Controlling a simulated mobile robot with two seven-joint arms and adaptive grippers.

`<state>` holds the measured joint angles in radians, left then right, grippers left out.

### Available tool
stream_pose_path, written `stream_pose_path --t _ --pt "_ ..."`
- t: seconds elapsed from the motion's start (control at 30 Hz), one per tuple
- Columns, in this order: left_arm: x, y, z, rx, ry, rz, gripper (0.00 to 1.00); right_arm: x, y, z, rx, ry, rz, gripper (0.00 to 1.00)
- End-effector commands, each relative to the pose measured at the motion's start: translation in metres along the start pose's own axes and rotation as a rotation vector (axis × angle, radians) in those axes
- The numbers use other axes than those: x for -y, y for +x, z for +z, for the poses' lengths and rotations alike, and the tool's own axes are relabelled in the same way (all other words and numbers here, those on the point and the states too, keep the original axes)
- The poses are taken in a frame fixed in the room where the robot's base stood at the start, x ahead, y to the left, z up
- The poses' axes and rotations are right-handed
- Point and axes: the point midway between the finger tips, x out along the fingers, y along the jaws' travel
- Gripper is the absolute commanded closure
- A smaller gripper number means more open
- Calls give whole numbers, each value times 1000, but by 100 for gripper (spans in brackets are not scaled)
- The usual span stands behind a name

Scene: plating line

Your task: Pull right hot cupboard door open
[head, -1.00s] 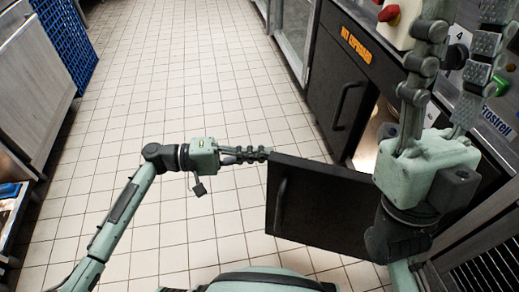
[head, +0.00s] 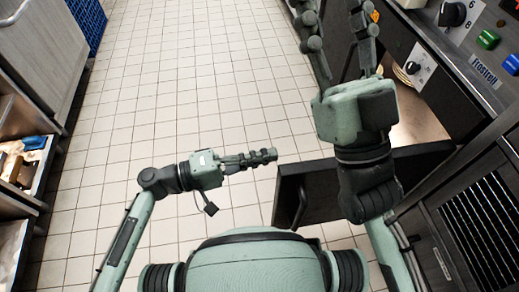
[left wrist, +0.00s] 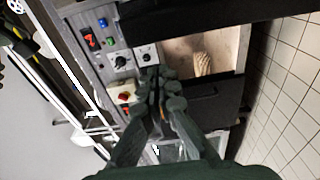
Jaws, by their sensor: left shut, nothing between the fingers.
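The right hot cupboard door (head: 318,188) stands swung out from the cupboard, a dark panel with a dark bar handle (head: 300,207) on its near face. My left gripper (head: 273,155) is shut and empty, its fingertips close to the door's free top corner; I cannot tell if they touch. In the left wrist view, the shut fingers (left wrist: 160,80) are in front of the cupboard, and a dark panel, seemingly the open door (left wrist: 215,15), crosses the top. My right gripper (head: 340,32) is raised with its fingers apart; its arm hides part of the door.
The cupboard's lit inside (head: 415,122) shows through the opening. A control panel with knobs (head: 452,14) is above it. In the left wrist view, the other door (left wrist: 215,100) is closed. Tiled floor (head: 190,90) is clear on the left; a shelf unit (head: 22,165) lines the left side.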

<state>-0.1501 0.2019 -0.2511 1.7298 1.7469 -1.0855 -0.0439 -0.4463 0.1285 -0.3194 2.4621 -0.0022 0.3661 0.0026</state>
Motion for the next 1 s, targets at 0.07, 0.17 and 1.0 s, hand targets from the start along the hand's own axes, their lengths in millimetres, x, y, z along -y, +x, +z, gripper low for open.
stream_pose_path --t 0.07,0.17,1.0 --pt "0 0 0 0 0 0 100 0 0 0 0 0 0 60" --pt "0 0 0 0 0 0 100 0 0 0 0 -1 0 60" --pt "0 -117 0 0 -1 -1 100 0 0 0 -2 0 0 60"
